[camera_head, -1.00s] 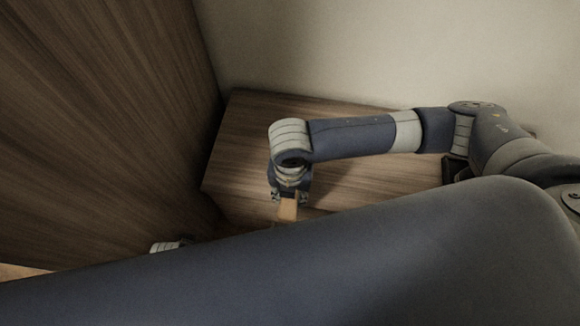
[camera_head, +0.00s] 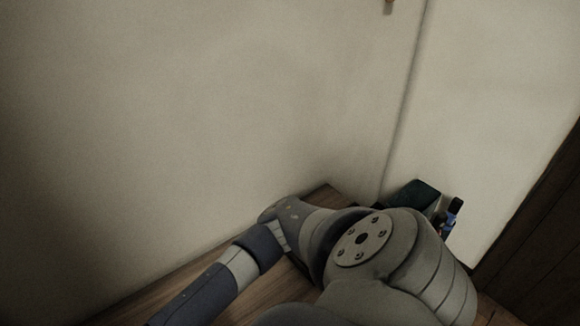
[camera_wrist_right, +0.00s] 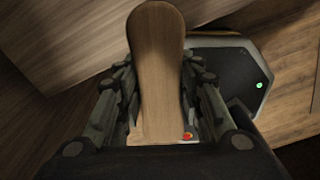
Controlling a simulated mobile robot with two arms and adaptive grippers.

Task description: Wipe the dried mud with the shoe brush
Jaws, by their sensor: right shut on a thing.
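The shoe brush (camera_wrist_right: 158,45) shows in the right wrist view as a long, rounded piece of plain wood. My right gripper (camera_wrist_right: 160,80) is shut on it, with a finger along each side. The brush points away from the wrist, and its bristles are not visible. In the head view my right arm covers the lower middle, and neither the right gripper nor the brush shows. My left gripper is in neither current view. I cannot make out any dried mud.
A wooden surface (camera_head: 268,293) lies beneath my right arm, against a pale wall (camera_head: 200,130). A dark green box (camera_head: 416,194) and a dark bottle (camera_head: 450,217) stand behind the arm near the corner. Dark wood (camera_head: 535,225) stands at the right.

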